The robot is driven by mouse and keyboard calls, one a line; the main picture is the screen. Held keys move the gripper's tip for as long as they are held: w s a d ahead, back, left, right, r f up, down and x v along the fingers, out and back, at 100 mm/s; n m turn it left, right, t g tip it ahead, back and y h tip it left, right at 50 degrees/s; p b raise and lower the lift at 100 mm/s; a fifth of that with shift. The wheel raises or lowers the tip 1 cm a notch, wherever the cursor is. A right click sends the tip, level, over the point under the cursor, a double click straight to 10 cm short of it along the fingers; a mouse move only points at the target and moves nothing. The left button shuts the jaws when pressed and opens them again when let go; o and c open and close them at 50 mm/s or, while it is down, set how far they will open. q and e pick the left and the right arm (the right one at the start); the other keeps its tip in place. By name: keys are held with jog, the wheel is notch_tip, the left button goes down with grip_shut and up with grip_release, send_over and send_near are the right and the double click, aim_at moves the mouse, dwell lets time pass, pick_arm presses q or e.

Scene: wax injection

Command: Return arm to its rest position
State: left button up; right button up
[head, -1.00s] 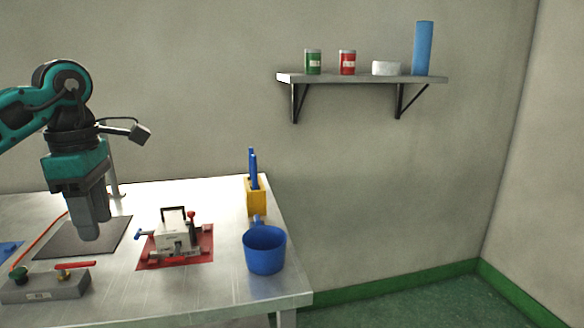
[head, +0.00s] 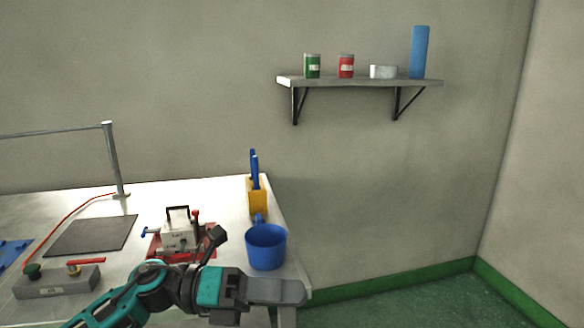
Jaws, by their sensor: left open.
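My left arm comes in from the lower left of the head view. My left gripper (head: 300,292) is low at the front right corner of the table, pointing right, in front of the blue cup. It is open with nothing seen in it; its fingers overlap from this side. My left forearm hides the front of the red mat and part of the table's front edge. My right gripper is not in view.
On the metal table (head: 90,195) stand a white clamp device (head: 178,236) on a red mat (head: 212,238), a blue cup (head: 266,247), a yellow holder (head: 257,198), a dark mat (head: 92,236) and a grey valve block (head: 58,284). A wall shelf (head: 360,82) holds several containers.

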pick_arm(q)
jog(key=w+a+f+n+t+y+p, duration=0.1)
jog(key=a+f+n+t+y, duration=0.4)
jog(key=n+t, duration=0.75)
jog(key=w+a+f+n+t+y, duration=0.1)
jog(key=a+f+n+t+y, duration=0.45)
jog(key=n, duration=1.25)
jog(key=s+a+f+n+g+y, duration=0.2)
jog(key=s+a+f+n+y, duration=0.1)
jog(key=s+f+n, duration=0.2)
jog(key=s+a+f+n+g+y, duration=0.3)
jog(key=s+f+n, duration=0.3)
jog(key=s+f, duration=0.3)
notch_tip(320, 180, down, 5)
jog(key=shift+r+g+p, duration=0.15)
jog(key=shift+g+p, duration=0.15)
jog(key=shift+p, duration=0.1)
jog(key=shift+w+n, duration=0.1)
jog(key=shift+n, duration=0.15)
